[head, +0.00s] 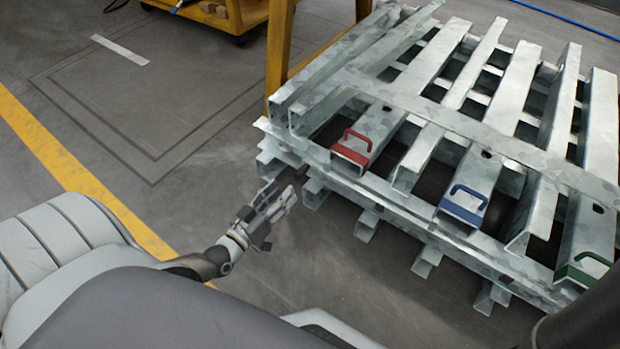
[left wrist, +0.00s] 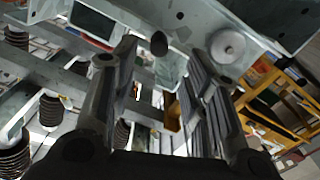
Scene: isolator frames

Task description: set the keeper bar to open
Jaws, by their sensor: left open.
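My left gripper (head: 278,198) is open and empty in the head view, just off the near left corner of the galvanised steel frame (head: 455,125). In the left wrist view, its two fingers (left wrist: 160,75) are spread, with steel members beyond them. A dark round knob (left wrist: 158,43) and a pale round disc (left wrist: 227,46) show on a steel member near the fingertips. I cannot tell which part is the keeper bar or how it is set. Red (head: 352,148), blue (head: 466,202) and green (head: 585,270) handled pieces sit on channel ends along the frame's near side. My right gripper is not in view.
A yellow steel post (head: 279,50) stands behind the frame's left corner. A yellow cart (head: 225,15) is at the back. Dark ribbed parts (left wrist: 15,155) show at left in the wrist view. The grey floor (head: 150,120) left of the frame is clear.

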